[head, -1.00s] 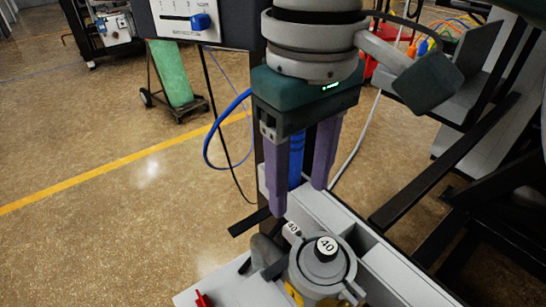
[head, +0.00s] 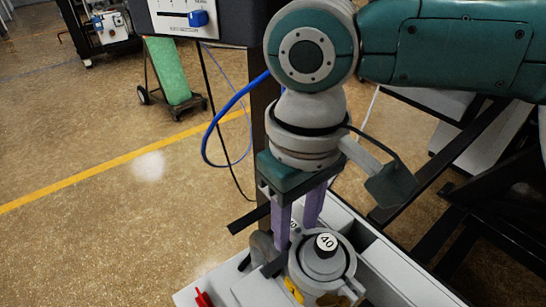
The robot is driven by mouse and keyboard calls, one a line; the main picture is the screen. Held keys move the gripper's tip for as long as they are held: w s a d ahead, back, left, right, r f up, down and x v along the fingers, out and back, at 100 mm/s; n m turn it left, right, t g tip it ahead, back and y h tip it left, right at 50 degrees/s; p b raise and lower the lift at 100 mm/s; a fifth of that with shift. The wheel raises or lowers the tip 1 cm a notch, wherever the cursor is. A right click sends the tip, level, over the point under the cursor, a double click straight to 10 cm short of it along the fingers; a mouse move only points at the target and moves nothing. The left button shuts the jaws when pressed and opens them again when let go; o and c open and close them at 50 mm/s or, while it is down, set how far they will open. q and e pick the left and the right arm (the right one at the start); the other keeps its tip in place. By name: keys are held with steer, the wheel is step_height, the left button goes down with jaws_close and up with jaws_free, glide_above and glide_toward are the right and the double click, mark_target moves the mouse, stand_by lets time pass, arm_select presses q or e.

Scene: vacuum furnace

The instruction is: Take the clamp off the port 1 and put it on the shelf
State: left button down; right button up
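A round grey fitting (head: 309,277) with a black cap labelled 40 (head: 326,243) stands at the bottom centre of the head view. A ring with yellow-gold parts at its lower edge surrounds it; I cannot tell exactly where clamp and port divide. My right gripper (head: 298,226) points down just behind this fitting. Its two purple fingers are apart with nothing visible between them. The lower fingertips are close to the fitting, and I cannot tell whether they touch. A second 40 label is mostly hidden behind the fingers. My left gripper is not in view.
A pale grey housing (head: 392,270) surrounds the fitting. A red handle (head: 203,298) is at its lower left. A dark upright post stands behind my gripper, with a blue hose (head: 209,140) beside it. Black frame bars are at the right. Open floor lies left. I cannot identify the shelf.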

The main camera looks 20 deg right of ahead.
jaws_close()
stand_by(0.5)
steer(key=shift+r, duration=0.15)
steer(key=shift+r, duration=0.25)
step_height(320, 180, up, 18)
steer(key=p, duration=0.2)
steer(key=s+d+r+m, duration=0.1)
steer(key=d+r+m, duration=0.3)
steer(key=d+r, duration=0.2)
steer(key=s+r+p, duration=0.3)
steer(key=r+p, duration=1.5)
steer(key=p, duration=0.1)
steer(key=s+r+p, duration=0.3)
steer(key=r+p, duration=1.5)
steer(key=shift+d+p, duration=0.15)
steer(key=shift+p, duration=0.25)
